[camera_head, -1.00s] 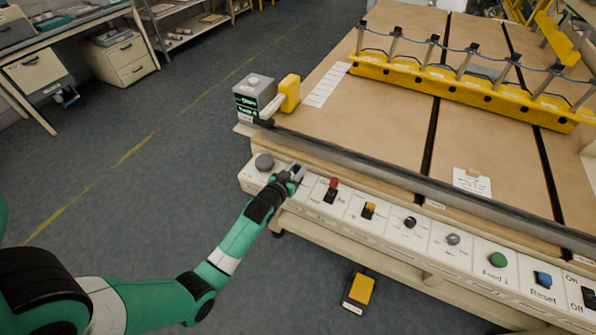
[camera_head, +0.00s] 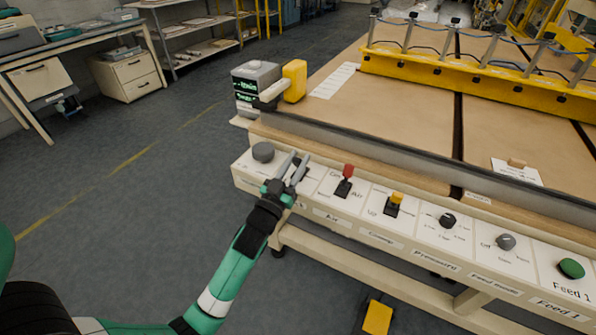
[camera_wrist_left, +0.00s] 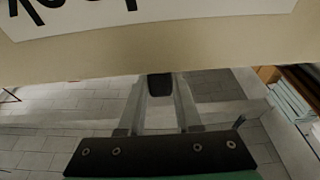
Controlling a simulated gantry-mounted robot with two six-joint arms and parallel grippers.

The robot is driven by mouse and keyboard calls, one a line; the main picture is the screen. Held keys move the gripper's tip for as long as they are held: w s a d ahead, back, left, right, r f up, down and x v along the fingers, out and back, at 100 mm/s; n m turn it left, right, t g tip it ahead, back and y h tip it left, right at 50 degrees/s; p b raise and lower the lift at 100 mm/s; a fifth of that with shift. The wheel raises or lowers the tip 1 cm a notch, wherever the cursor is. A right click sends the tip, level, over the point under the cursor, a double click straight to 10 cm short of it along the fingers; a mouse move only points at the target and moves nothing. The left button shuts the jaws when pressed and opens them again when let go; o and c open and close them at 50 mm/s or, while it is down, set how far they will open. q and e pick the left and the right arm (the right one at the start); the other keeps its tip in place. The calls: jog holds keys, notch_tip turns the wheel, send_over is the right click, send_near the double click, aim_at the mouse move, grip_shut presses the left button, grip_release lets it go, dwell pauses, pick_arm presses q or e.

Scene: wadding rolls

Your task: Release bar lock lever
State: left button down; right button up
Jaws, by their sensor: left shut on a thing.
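My left gripper (camera_head: 297,158) is at the front control panel (camera_head: 322,183), between a round grey knob (camera_head: 263,152) and a red-tipped lever (camera_head: 346,176). Its two fingers are shut on a small black control (camera_wrist_left: 160,85), which shows between them in the left wrist view. The gripper hides most of this control and its label in the head view. A yellow-tipped lever (camera_head: 395,201) stands further right on the panel. A yellow handle (camera_head: 294,80) on a pale arm sits by the grey display box. I cannot tell which of these is the bar lock lever. My right gripper is not in view.
The grey display box (camera_head: 255,84) stands at the table's left corner. A dark bar (camera_head: 400,165) runs along the table's front edge. A yellow clamp rail (camera_head: 470,85) crosses the table. A yellow pedal (camera_head: 377,317) is on the floor. Floor to the left is clear.

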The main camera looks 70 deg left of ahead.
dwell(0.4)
pick_arm(q)
jog(key=c, duration=0.6)
grip_release()
jog(key=shift+s, duration=0.1)
jog(key=b+v, duration=0.1)
jog(key=v, duration=1)
jog(key=shift+s+d, duration=0.15)
jog(key=shift+f, duration=0.1)
